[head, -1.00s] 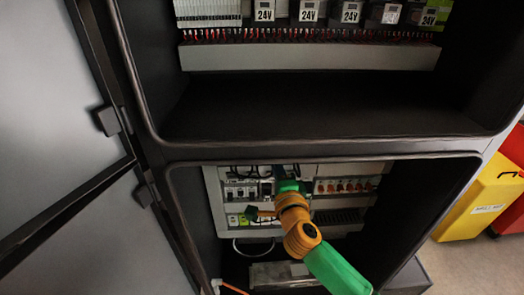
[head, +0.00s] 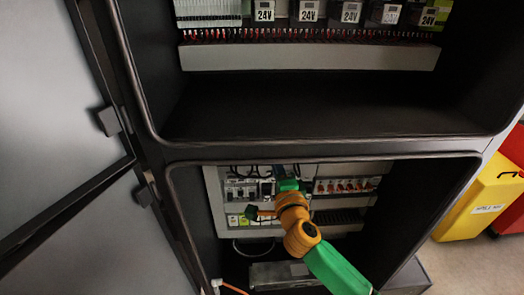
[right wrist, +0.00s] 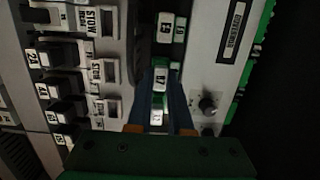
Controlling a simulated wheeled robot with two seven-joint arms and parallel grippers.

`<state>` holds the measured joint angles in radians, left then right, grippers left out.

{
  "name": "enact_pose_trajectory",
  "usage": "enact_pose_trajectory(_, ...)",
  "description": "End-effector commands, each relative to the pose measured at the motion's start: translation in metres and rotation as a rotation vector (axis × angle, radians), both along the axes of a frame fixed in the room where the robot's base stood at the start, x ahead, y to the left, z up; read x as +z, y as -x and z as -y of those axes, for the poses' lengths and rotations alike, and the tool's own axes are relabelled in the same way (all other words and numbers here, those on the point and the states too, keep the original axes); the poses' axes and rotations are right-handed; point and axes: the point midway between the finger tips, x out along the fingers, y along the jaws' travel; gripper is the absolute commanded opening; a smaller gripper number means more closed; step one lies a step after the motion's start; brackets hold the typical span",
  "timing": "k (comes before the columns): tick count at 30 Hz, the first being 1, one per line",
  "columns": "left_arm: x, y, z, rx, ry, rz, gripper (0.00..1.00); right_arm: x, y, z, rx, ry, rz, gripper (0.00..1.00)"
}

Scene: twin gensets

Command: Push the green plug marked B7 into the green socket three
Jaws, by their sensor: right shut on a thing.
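The green plug marked B7 (right wrist: 160,79) is between the blue fingers of my right gripper (right wrist: 162,88) in the right wrist view. The gripper is shut on it. A second white label (right wrist: 156,116) sits just below B7, too small to read surely. Green shows beside the plug, but I cannot tell which part is socket three or how deep the plug sits. In the head view my right gripper (head: 279,173) reaches into the lower cabinet bay, at the panel's upper middle. The plug is hidden there. My left gripper is out of view.
Breakers (head: 247,190) line the panel left of my right arm and a row of red-topped parts (head: 346,186) lies right. In the right wrist view, black switches (right wrist: 62,88) stand left and a grey module with a knob (right wrist: 208,104) right. The bay's frame (head: 330,156) runs above.

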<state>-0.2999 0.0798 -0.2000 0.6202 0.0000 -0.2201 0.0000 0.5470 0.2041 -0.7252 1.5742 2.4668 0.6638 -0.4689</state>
Motion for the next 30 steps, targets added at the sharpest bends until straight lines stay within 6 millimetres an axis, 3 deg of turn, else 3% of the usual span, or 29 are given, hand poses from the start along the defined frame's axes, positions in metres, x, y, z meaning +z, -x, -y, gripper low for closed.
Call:
enact_pose_trajectory(6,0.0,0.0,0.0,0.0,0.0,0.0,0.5,0.0,-0.003,0.0,0.0,0.0,0.001,0.0)
enact_pose_trajectory(7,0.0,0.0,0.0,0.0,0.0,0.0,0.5,0.0,-0.002,0.0,0.001,0.0,0.001,0.27)
enact_pose_trajectory(10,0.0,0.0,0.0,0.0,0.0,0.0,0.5,0.0,-0.002,0.0,0.0,0.0,0.001,0.54)
enact_pose_trajectory(21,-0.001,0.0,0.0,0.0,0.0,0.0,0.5,-0.001,0.002,0.001,-0.001,0.0,0.0,0.54)
enact_pose_trajectory(30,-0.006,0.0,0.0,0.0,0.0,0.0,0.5,-0.001,0.051,0.007,0.002,0.0,0.0,0.54)
